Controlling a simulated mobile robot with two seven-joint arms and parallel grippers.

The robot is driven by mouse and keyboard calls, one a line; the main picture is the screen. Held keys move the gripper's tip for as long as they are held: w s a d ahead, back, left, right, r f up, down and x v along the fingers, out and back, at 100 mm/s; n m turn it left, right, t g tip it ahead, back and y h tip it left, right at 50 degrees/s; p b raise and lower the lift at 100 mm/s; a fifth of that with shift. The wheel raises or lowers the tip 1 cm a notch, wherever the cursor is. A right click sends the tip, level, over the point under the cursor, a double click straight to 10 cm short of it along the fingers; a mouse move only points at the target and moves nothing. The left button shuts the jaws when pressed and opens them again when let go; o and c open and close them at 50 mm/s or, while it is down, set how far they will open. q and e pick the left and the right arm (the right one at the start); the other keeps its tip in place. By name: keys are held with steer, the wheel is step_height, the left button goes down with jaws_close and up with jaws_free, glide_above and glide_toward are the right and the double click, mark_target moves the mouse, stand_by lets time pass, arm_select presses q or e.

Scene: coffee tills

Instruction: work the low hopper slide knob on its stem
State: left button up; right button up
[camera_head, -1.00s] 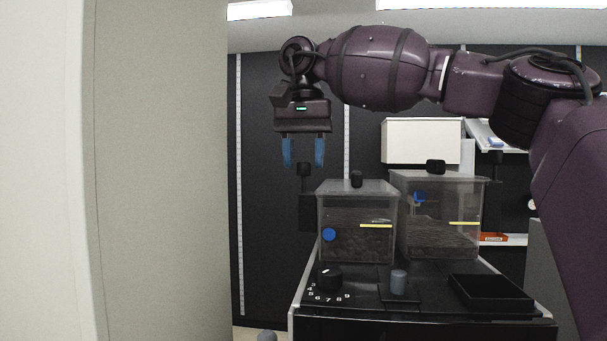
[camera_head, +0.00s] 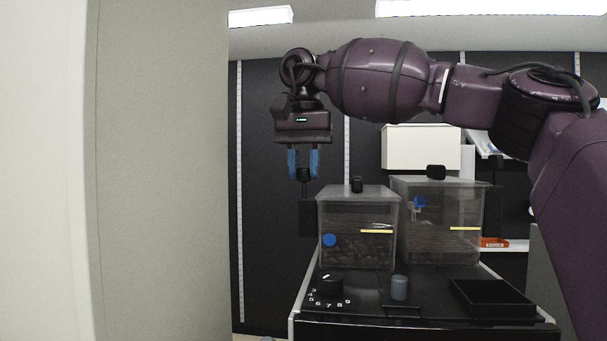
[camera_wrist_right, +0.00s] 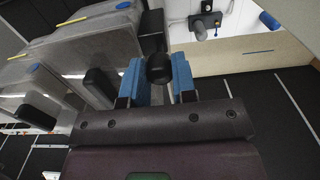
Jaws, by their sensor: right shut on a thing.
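The low hopper slide knob (camera_head: 304,174) is a small black knob on a stem at the left of the shorter clear hopper (camera_head: 357,251). My right gripper (camera_head: 304,164) comes down from above, with its blue fingers on both sides of the knob and shut on it. In the right wrist view the black knob (camera_wrist_right: 160,68) sits between the two blue fingers. The stem below the knob runs to a dark block (camera_head: 307,217) beside the hopper. My left gripper is not in view.
A taller clear hopper (camera_head: 440,230) stands to the right. In front are a numbered dial (camera_head: 330,284), a grey cylinder (camera_head: 399,288) and a black tray (camera_head: 492,297). A pale wall panel (camera_head: 160,170) fills the left side. A white box (camera_head: 421,147) is behind.

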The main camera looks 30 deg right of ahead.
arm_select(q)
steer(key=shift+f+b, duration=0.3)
arm_select(e)
steer(key=shift+f, duration=0.85)
steer(key=o, duration=1)
steer(key=shift+r, duration=0.1)
step_height(320, 180, up, 10)
steer(key=shift+f+p, duration=0.1)
steer(key=shift+p, duration=0.8)
steer(key=shift+r, duration=0.5)
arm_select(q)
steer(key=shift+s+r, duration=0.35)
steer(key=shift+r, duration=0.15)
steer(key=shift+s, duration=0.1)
arm_select(e)
steer(key=shift+f, duration=0.1)
